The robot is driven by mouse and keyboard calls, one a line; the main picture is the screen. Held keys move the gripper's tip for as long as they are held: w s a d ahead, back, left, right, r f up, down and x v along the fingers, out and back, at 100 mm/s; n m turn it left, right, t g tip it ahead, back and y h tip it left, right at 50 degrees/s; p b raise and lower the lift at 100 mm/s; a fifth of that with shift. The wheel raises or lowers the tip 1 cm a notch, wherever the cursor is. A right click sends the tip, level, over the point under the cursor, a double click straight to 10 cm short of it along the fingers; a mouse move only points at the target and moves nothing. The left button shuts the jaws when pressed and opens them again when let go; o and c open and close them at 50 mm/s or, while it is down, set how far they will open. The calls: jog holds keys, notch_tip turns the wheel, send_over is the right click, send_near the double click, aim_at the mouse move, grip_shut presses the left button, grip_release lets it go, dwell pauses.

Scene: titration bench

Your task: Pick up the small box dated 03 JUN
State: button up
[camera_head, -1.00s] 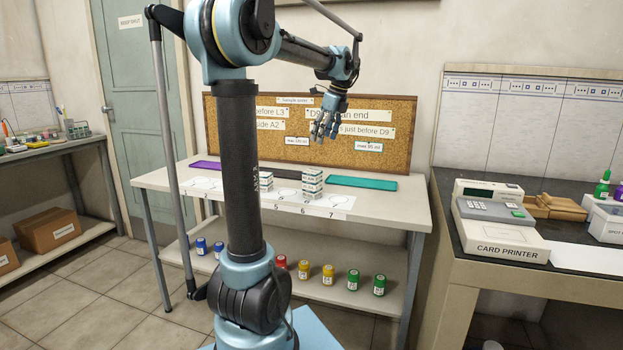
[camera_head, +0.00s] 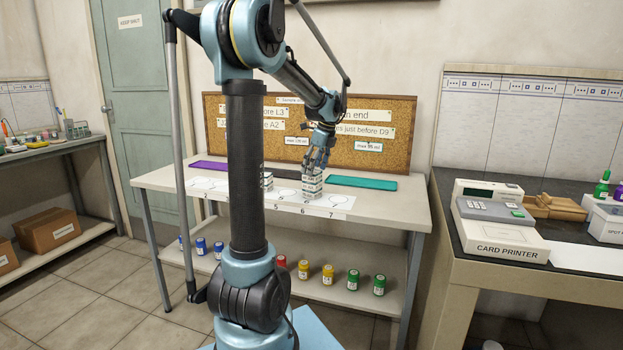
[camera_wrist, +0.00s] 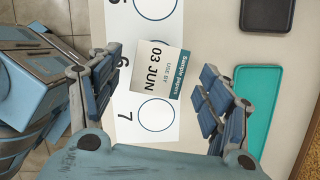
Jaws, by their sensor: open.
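The small box dated 03 JUN (camera_wrist: 157,69) shows in the wrist view, its white label face with a teal band turned up to the camera. It lies between the two fingers of my gripper (camera_wrist: 160,92), which are spread apart with a gap on each side. In the head view my gripper (camera_head: 316,162) points down just above a stack of small white boxes (camera_head: 311,188) near positions 6 and 7 on the table. The top of that stack is partly hidden by the fingers.
A numbered strip of circles (camera_wrist: 153,121) lies on the table. A teal tray (camera_head: 361,182) and a dark tray are close by on the right and behind. Another small stack (camera_head: 268,181) is partly hidden by my arm. A cork board (camera_head: 240,150) stands behind.

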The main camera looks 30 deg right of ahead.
jog(key=shift+x, duration=0.95)
jog(key=c, duration=1.1)
jog(key=shift+c, duration=0.2)
jog(key=shift+r, duration=0.15)
